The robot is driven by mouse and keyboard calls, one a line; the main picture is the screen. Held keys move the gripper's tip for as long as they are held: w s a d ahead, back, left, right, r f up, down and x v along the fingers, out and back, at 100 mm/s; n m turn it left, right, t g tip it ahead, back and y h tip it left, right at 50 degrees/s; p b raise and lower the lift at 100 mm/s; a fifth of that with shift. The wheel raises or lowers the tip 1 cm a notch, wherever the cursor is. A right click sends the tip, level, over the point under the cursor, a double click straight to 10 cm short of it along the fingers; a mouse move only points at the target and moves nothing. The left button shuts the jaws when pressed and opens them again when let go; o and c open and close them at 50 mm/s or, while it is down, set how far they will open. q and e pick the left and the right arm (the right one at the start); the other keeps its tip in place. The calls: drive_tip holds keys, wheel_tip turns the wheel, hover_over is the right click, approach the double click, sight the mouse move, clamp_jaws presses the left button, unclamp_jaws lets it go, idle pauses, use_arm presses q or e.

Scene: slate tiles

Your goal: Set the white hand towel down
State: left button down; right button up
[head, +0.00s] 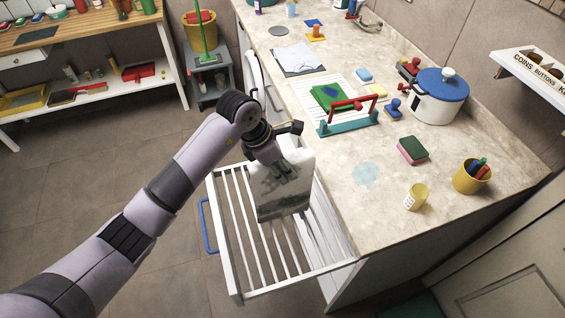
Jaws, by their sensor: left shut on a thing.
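The white hand towel (278,205) hangs from my left gripper (283,172), which is shut on it. The towel is a pale, roughly square piece, partly in the gripper's shadow. It is over the white slatted pull-out rack (234,272), close beside the counter's front edge. I cannot tell whether its lower edge touches the slats. My right gripper is out of view.
The blue-handled rack stands pulled out, its visible slats bare. The counter (337,190) has a wet patch (366,175), a yellow-and-white cup (415,197), a sponge (412,151) and a pot (440,97).

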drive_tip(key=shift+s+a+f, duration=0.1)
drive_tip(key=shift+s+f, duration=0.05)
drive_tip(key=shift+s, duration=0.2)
use_arm(q)
drive_tip(key=c, duration=1.1)
unclamp_jaws()
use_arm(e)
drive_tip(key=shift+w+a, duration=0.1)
